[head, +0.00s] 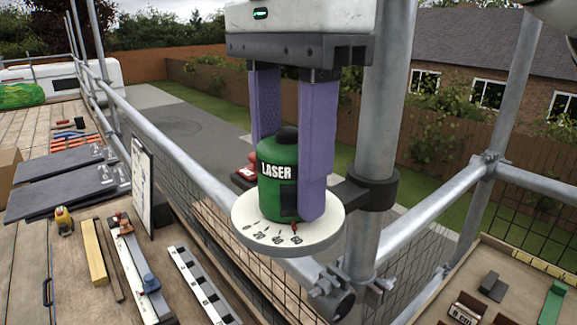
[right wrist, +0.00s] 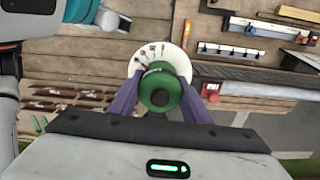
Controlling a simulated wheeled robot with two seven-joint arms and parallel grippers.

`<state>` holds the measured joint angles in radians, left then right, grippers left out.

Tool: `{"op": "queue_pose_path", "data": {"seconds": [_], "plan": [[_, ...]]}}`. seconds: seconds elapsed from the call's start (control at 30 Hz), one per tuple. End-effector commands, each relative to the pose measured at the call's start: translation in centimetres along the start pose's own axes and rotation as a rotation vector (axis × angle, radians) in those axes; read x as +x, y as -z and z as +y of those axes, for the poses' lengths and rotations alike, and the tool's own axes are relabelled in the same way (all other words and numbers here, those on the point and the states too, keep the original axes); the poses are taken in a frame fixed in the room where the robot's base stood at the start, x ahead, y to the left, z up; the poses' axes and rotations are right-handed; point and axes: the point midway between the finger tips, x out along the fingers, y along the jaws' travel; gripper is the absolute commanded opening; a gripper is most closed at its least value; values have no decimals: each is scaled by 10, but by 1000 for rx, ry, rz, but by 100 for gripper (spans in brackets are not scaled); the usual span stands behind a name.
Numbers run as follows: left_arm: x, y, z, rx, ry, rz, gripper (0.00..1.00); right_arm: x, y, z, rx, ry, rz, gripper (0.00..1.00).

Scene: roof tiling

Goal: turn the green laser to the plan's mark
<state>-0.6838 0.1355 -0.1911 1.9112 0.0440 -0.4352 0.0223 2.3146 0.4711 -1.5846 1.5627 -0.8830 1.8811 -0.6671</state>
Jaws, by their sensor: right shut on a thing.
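The green laser (head: 272,190), a squat cylinder with a black knob and a white LASER label, sits upright on a round white dial (head: 262,240). A red mark shows at the dial's front edge among printed numbers; the exact reading is too small to tell. My right gripper (head: 290,175) comes down from above, its purple fingers shut on the laser's sides. In the right wrist view the laser (right wrist: 160,90) sits between both fingers, over the dial (right wrist: 172,58). A clipboard (head: 141,190), perhaps the plan, stands left of the dial; its writing is unreadable. My left gripper is not in view.
The dial is clamped to a scaffold pole (head: 385,110) beside rails. Dark slates (head: 65,180), a tape measure (head: 64,219), battens (head: 95,252) and a striped bar (head: 200,285) lie on boards at left. A tray (head: 500,262) with blocks is at lower right.

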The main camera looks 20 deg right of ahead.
Motion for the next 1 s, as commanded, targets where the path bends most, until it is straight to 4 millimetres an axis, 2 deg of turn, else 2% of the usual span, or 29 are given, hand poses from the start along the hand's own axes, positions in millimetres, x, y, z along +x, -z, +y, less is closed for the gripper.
{"op": "queue_pose_path", "data": {"seconds": [0.37,1.0], "plan": [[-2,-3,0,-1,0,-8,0,0,0,0,110,-1,-1,21],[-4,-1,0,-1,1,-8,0,0,0,1,680,-3,-5,21]]}}
